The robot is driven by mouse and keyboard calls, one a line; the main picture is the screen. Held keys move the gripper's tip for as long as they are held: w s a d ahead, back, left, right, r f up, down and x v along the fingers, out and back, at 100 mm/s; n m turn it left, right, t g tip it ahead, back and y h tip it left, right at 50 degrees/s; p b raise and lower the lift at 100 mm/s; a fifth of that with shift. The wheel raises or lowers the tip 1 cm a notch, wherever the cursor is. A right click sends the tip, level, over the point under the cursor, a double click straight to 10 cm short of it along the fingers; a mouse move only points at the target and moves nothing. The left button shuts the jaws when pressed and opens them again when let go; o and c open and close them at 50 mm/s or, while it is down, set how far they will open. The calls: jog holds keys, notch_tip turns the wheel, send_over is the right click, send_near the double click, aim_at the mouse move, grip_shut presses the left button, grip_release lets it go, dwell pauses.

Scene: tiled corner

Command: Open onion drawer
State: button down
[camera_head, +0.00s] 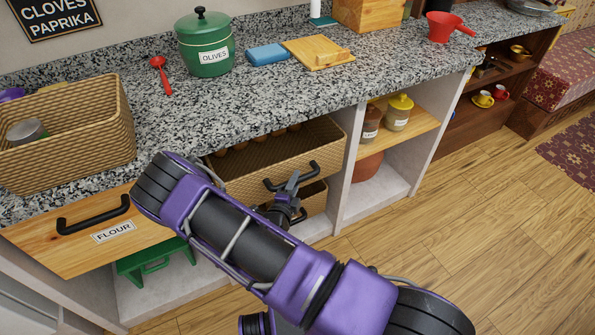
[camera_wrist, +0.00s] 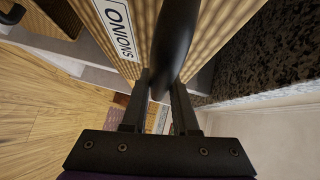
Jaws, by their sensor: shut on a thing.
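The onion drawer (camera_head: 255,178) is a wicker basket drawer under the counter. In the head view it stands partly out, with several brown round things inside at its back. Its label "ONIONS" (camera_wrist: 119,27) shows in the wrist view. Its black bar handle (camera_head: 297,174) is on the front; in the wrist view the handle (camera_wrist: 172,42) runs between my fingers. My gripper (camera_head: 290,184) is at this handle, and in the wrist view my gripper (camera_wrist: 160,92) is shut on it.
A second wicker drawer (camera_head: 312,203) sits just below. The wooden flour drawer (camera_head: 75,245) is at the left. The granite counter (camera_head: 270,100) is above, holding a green olives pot (camera_head: 205,48) and a wicker basket (camera_head: 75,140). The wooden floor (camera_head: 440,220) at the right is clear.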

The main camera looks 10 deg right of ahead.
jog(key=s+d+p, duration=0.2)
jog(key=s+d, duration=0.1)
jog(key=s, duration=0.6)
jog(key=s+d+p, duration=0.2)
jog(key=s, duration=0.7)
jog(key=shift+d, duration=0.4)
jog(key=c, duration=0.7)
grip_release()
jog(key=shift+s, duration=0.1)
jog(key=v, duration=1.7)
jog(key=shift+s+a, duration=0.1)
jog(key=shift+s, duration=0.05)
